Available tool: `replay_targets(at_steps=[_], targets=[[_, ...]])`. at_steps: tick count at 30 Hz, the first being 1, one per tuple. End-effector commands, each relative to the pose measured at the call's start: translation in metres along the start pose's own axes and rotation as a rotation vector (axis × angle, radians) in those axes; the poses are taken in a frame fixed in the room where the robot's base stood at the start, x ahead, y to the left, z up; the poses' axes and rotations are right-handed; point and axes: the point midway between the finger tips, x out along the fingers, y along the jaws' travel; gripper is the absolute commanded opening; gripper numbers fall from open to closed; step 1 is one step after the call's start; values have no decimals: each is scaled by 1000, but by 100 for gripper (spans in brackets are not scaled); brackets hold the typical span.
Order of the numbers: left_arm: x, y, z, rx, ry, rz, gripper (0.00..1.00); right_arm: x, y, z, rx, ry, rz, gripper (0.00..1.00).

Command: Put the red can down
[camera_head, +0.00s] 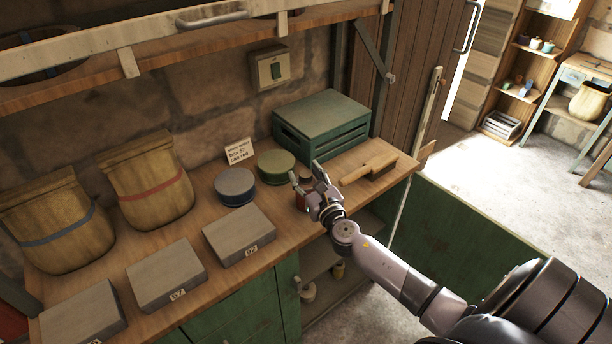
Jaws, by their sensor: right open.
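The red can (300,201) shows as a small dark red patch at the front right of the wooden workbench (262,262). My right gripper (307,177) is at the can, with its fingers spread open and pointing away from me. The gripper and wrist hide much of the can. The can seems to stand on the bench top, but I cannot tell whether a finger touches it. My left gripper is not in view.
Green tin (276,167) and blue tin (235,187) stand left of the gripper. A brush (368,169) lies to its right, a green crate (322,125) behind. Grey boxes (238,236) line the front edge; sacks (145,180) stand at left.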

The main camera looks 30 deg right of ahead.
Motion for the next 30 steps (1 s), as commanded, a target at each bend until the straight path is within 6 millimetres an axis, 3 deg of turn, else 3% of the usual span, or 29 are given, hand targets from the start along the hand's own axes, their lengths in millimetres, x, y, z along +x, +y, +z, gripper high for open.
replay_targets(at_steps=[5, 21, 30], targets=[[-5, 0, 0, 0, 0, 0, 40, -1, 0, 4, 0, 1, 0, 47], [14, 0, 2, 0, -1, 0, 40, -102, 0, 0, 0, 3, 1, 47], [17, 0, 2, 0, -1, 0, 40, -120, 0, 3, -1, -1, 0, 47]])
